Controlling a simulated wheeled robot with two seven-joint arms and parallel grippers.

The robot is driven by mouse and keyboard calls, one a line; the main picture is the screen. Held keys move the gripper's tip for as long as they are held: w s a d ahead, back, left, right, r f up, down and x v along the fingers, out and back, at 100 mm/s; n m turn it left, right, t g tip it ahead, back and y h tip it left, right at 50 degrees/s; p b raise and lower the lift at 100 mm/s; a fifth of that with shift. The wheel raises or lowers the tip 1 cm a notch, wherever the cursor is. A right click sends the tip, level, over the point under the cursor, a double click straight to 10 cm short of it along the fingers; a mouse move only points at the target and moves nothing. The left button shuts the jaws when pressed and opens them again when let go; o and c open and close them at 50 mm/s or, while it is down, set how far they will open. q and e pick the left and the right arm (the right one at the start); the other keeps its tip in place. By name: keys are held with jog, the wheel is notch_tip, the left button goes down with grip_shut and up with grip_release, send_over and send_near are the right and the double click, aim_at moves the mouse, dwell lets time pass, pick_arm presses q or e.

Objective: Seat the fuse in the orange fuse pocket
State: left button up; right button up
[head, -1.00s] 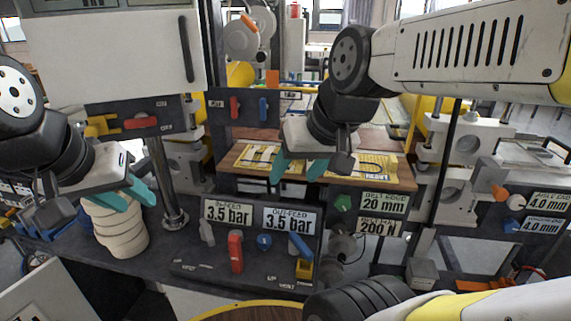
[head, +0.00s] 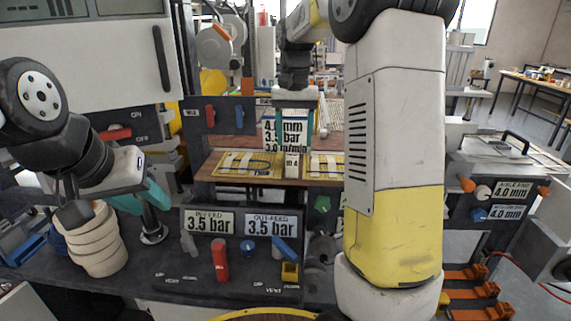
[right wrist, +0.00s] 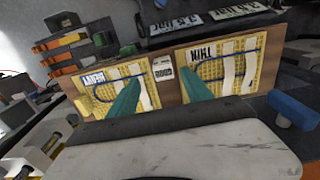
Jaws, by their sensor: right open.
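I cannot make out the fuse in either view. Several orange blocks (head: 473,291) stand at the lower right in the head view, partly behind my right arm; I cannot tell whether one is the fuse pocket. My right gripper (head: 293,130) is open and empty, pointing down above the wooden board in the head view. In the right wrist view its teal fingers (right wrist: 155,54) are apart, with the board beyond them. My left gripper (head: 154,208) is open at the left, beside a stack of cream rings, with nothing between its fingers.
The wooden board (head: 208,168) carries two yellow printed cards (head: 245,164). Pressure signs (head: 210,223), a red handle (head: 220,260) and a blue lever (head: 285,249) stand in front. The cream ring stack (head: 98,250) stands at left. Coloured blocks (right wrist: 65,62) show at left in the right wrist view.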

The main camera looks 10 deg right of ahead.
aim_at(292, 155)
jog(key=f, duration=0.7)
jog(key=shift+w+a, duration=0.2)
jog(key=shift+w, duration=0.1)
jog(key=shift+r, duration=0.1)
grip_shut()
